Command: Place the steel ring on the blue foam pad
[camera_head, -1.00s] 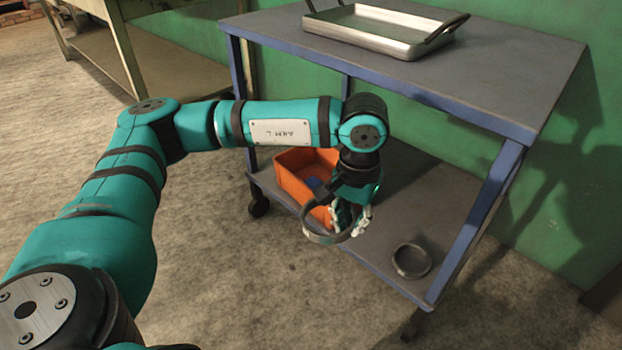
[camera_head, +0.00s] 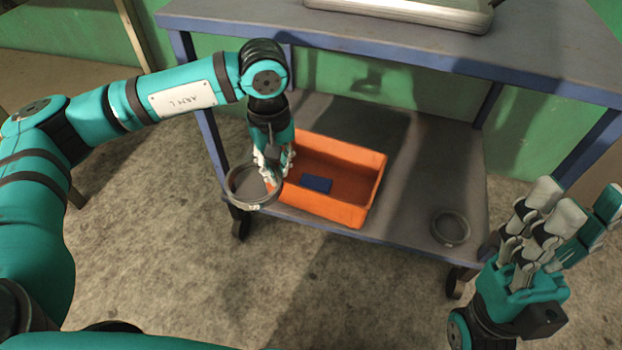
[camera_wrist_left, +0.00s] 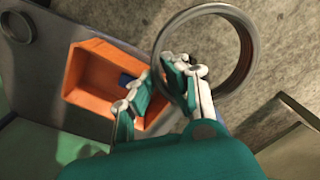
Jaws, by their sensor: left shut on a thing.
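A grey steel ring (camera_head: 238,199) is held by my left gripper (camera_head: 271,172), whose fingers are shut on its rim. The ring hangs in the air at the left end of the orange bin. In the left wrist view the ring (camera_wrist_left: 248,62) extends beyond the fingers of my left gripper (camera_wrist_left: 158,88). The blue pad (camera_head: 316,184) lies flat inside the orange bin (camera_head: 346,213); it also shows partly hidden behind the fingers in the left wrist view (camera_wrist_left: 126,79). My right gripper (camera_head: 560,215) is open and empty at the right, fingers pointing up.
A second grey ring (camera_head: 450,228) lies on the lower shelf (camera_head: 408,215) of the blue-framed cart, right of the bin. The cart's upper shelf (camera_head: 345,35) overhangs the bin and carries a metal tray (camera_head: 420,10). The floor in front is clear.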

